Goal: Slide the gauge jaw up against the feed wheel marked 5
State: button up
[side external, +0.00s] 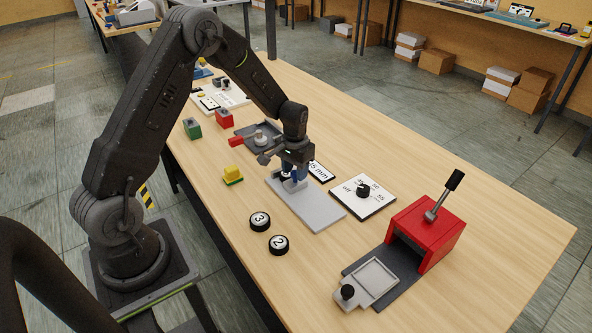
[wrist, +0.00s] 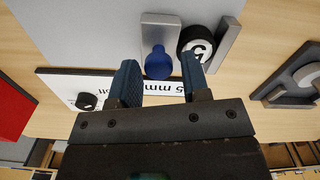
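My gripper (side external: 292,172) is open and pointed down over the grey gauge plate (side external: 317,211). In the wrist view its two blue fingers (wrist: 160,68) stand apart, one on each side of a round blue knob. The knob (wrist: 158,63) sits on the light grey gauge jaw (wrist: 160,28). Bare space shows between the left finger and the knob. The black feed wheel marked 5 (wrist: 198,42) is just right of the jaw, near the right finger. I cannot tell whether jaw and wheel touch. In the side view my gripper mostly hides jaw and wheel.
A grey upright bar (wrist: 229,44) stands right of the wheel. Loose wheels marked 3 (side external: 260,221) and 2 (side external: 279,245) lie near the front edge. A "5 mm" card (side external: 321,171), a dial card (side external: 377,205) and a red press (side external: 430,229) are nearby.

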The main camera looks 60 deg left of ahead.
aim_at(295, 172)
jog(key=shift+o, duration=0.9)
notch_tip(295, 172, up, 14)
jog(key=s+d+r+m+t, duration=0.1)
jog(key=s+d+r+t, duration=0.1)
jog(key=s+d+r, duration=0.7)
jog(key=s+d+r+m+t, duration=0.1)
jog(key=s+d, duration=0.2)
jog(key=s, duration=0.4)
jog(key=s+d+r+m+t, duration=0.1)
jog(key=s+d+r+t, duration=0.1)
jog(key=s, duration=0.5)
jog(key=shift+s+d+r+t, duration=0.15)
jog(key=shift+s+d+t, duration=0.2)
jog(key=shift+d, duration=0.15)
